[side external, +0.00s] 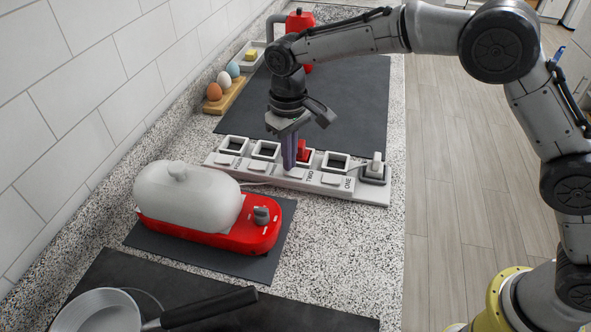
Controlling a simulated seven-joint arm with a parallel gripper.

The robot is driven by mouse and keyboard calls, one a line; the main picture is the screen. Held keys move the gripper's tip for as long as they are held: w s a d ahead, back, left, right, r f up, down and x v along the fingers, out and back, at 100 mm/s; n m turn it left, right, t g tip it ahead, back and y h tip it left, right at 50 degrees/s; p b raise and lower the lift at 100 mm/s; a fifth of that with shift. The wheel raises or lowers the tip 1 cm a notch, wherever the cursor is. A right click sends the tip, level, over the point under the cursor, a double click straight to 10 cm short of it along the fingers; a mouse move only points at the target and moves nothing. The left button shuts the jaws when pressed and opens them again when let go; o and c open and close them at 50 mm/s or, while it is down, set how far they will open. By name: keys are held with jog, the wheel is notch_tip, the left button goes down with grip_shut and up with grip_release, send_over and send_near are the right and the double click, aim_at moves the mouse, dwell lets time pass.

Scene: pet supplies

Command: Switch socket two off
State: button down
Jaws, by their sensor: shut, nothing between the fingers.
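A white power strip (243,167) lies across the speckled counter with several sockets in a row. The sockets toward the right end carry the labels "ONE" and "TWO". Socket two (308,176) has a red switch or insert (303,152) standing up behind its label. My gripper (289,168) is shut and empty, pointing down, with its fingertips at the strip just left of the "TWO" label. I cannot tell whether the fingertips touch the strip. The gripper hides part of the strip around the middle socket.
A white plug with a cord (375,166) sits at the strip's right end. A red appliance with a white dome (187,195) stands in front. A pan (100,312) lies at front left. An egg holder (227,95) and a red kettle (300,22) stand behind. The dark mat (350,100) is mostly clear.

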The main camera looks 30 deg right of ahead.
jog(key=shift+f, duration=0.45)
dwell(0.3)
jog(key=shift+r, duration=3.55)
